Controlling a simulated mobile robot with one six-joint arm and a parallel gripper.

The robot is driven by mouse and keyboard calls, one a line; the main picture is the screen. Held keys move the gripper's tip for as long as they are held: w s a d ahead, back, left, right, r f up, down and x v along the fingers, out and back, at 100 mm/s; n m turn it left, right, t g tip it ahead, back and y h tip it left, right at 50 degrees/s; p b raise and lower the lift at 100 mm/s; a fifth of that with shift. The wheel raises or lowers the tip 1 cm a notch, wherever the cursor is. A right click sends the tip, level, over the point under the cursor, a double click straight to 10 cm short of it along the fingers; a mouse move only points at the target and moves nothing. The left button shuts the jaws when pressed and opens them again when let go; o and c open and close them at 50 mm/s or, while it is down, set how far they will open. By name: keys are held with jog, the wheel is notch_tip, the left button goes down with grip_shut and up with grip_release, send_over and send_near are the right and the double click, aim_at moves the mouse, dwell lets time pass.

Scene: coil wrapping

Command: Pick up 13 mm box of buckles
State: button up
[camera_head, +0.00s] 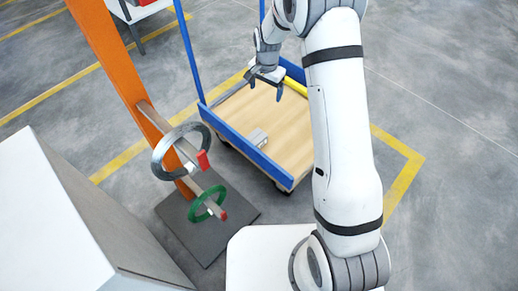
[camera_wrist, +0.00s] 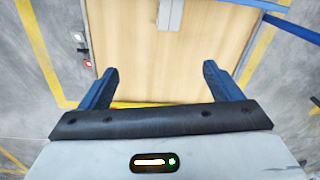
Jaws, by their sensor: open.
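A small grey box (camera_head: 258,138), the only box-like thing on the cart, lies on the wooden deck near its blue front edge. I cannot read any label or size on it. In the wrist view a grey box (camera_wrist: 170,14) shows at the top edge, partly cut off. My gripper (camera_head: 266,88) is above the far part of the deck, apart from the box. In the wrist view my gripper (camera_wrist: 160,70) has its two blue-grey fingers spread wide with nothing between them.
The cart deck (camera_head: 285,118) has blue rails and a yellow bar (camera_head: 295,87) at its far side. Left of the cart, an orange post (camera_head: 112,55) carries arms with a grey ring (camera_head: 160,160) and a green ring (camera_head: 193,211). The deck around the box is clear.

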aim_at(255, 138)
jog(key=w+a+f+b, duration=0.1)
jog(key=f+b, duration=0.2)
jog(key=f, duration=0.7)
jog(key=w+a+f+m+b, duration=0.1)
jog(key=f+b, duration=0.2)
jog(key=f, duration=0.7)
jog(key=a+f+m+b, duration=0.1)
jog(key=f+b, duration=0.1)
jog(key=f, duration=0.8)
jog(key=shift+w+a+f+g+b, duration=0.1)
jog(key=shift+w+a+g+b, duration=0.3)
notch_tip(255, 138, down, 5)
jog(key=b, duration=0.2)
jog(key=shift+w+f+b, duration=0.1)
jog(key=shift+f+b, duration=0.05)
jog(key=shift+b, duration=0.15)
jog(key=c, duration=1.4)
